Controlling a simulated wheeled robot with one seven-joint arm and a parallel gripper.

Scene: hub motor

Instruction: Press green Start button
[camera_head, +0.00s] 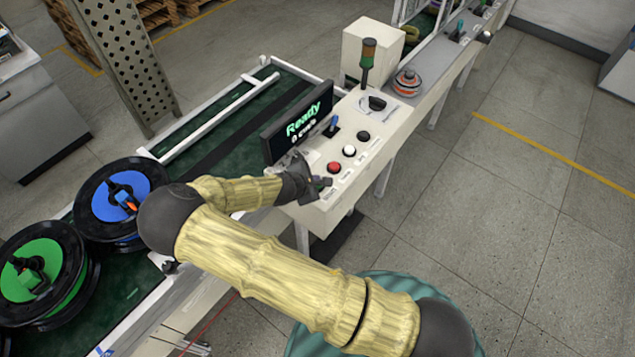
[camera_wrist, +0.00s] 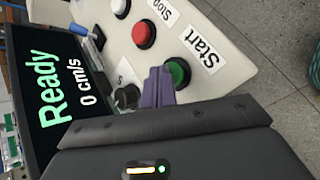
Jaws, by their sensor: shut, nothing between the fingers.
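In the head view my gripper (camera_head: 322,183) is at the near end of the panel, and the green button is hidden or too small to make out there.
A red button (camera_wrist: 144,35) labelled "Stop" is beside the green one. A black knob (camera_wrist: 127,97) is close to my fingers' left. The screen (camera_wrist: 62,88) reads "Ready" and "0 cm/s". White (camera_head: 349,150) and black (camera_head: 363,136) buttons are farther along the panel.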

